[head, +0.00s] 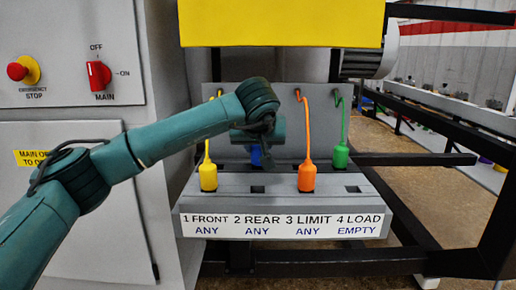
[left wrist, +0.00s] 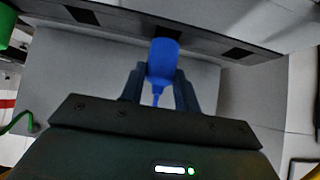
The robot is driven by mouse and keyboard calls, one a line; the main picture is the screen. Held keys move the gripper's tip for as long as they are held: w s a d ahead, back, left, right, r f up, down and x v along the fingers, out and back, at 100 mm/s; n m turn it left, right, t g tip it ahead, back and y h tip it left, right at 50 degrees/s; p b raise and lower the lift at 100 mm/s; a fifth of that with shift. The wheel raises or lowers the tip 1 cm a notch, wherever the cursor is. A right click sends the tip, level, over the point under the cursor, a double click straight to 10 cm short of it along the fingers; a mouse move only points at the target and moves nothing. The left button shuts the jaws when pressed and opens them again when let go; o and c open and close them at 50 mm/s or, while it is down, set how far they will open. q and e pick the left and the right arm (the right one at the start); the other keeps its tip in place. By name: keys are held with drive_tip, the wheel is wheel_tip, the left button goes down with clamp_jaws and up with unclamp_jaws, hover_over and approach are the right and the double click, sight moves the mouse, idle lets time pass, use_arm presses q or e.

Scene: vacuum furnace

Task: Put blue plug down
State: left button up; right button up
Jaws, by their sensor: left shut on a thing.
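The blue plug (left wrist: 163,62) is between the two fingers of my left gripper (left wrist: 161,78), which is shut on it. Its blue cable trails back toward the palm. In the head view my left wrist hides most of the blue plug (head: 256,155); only a bit shows behind socket 2 (head: 258,189), which looks empty. In the left wrist view the plug's far end is close to the grey socket ledge; I cannot tell whether they touch. My right gripper is in neither view.
A yellow plug (head: 208,177) sits at socket 1 and an orange plug (head: 306,178) at socket 3. A green plug (head: 340,156) hangs behind socket 4 (head: 352,189), which is open. The label strip (head: 280,225) reads "EMPTY" under 4. A control cabinet (head: 70,60) stands left.

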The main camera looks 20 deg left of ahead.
use_arm(q)
drive_tip(key=shift+f, duration=0.25)
drive_tip(key=o, duration=1)
drive_tip(key=shift+r, duration=0.1)
drive_tip(key=shift+r, duration=0.35)
drive_tip(key=p+v, duration=0.1)
drive_tip(key=v, duration=1)
drive_tip(key=shift+s+d+r+p, duration=0.1)
drive_tip(key=shift+s+r+p, duration=0.1)
drive_tip(key=shift+s+p, duration=0.15)
